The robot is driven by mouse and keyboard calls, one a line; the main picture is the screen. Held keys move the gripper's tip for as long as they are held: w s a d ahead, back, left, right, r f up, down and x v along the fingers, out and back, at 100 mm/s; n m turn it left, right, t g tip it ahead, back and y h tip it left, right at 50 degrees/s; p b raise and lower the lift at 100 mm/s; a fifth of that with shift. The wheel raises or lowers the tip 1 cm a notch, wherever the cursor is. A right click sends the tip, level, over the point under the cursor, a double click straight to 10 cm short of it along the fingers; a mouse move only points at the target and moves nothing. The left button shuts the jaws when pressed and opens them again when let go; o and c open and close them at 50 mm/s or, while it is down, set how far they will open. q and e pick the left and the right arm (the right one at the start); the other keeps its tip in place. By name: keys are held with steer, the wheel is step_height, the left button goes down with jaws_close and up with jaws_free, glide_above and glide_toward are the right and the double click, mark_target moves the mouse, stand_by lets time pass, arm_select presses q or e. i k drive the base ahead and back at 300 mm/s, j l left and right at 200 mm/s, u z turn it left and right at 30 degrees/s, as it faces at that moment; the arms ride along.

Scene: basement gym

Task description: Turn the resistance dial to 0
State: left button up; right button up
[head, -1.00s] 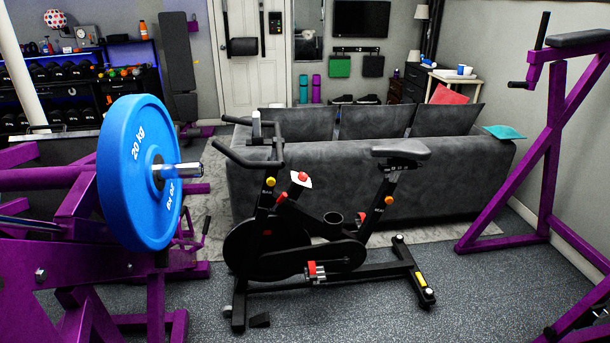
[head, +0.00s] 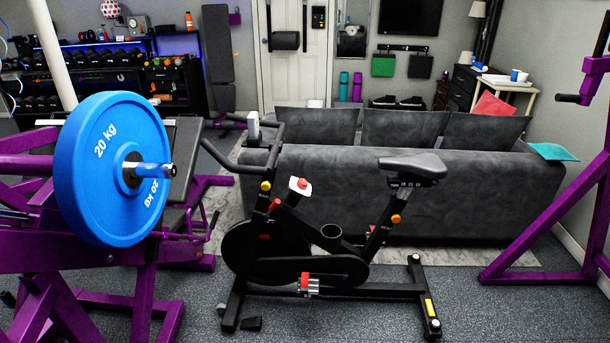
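A black exercise bike (head: 300,240) stands on the grey speckled floor in the middle of the head view, in front of the sofa. A small red knob (head: 301,183) on a white plate sits on its frame below the handlebars; it looks like the resistance dial. Any numbers or marks on it are too small to read. A yellow knob (head: 265,186) is on the front post and an orange knob (head: 396,218) is under the saddle. Neither of my grippers shows in the head view.
A purple weight machine with a blue 20 kg plate (head: 112,168) stands at the left, its bar end pointing toward the bike. A purple frame (head: 560,235) stands at the right. A grey sofa (head: 480,215) is behind the bike. Floor in front of the bike is clear.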

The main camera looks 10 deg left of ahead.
mark_target(302, 183)
steer(key=i+l+u, duration=0.15)
steer(key=i, duration=0.2)
steer(key=i+u, duration=0.15)
steer(key=i, duration=0.25)
steer(key=i+l+u, duration=0.15)
steer(key=i, duration=0.2)
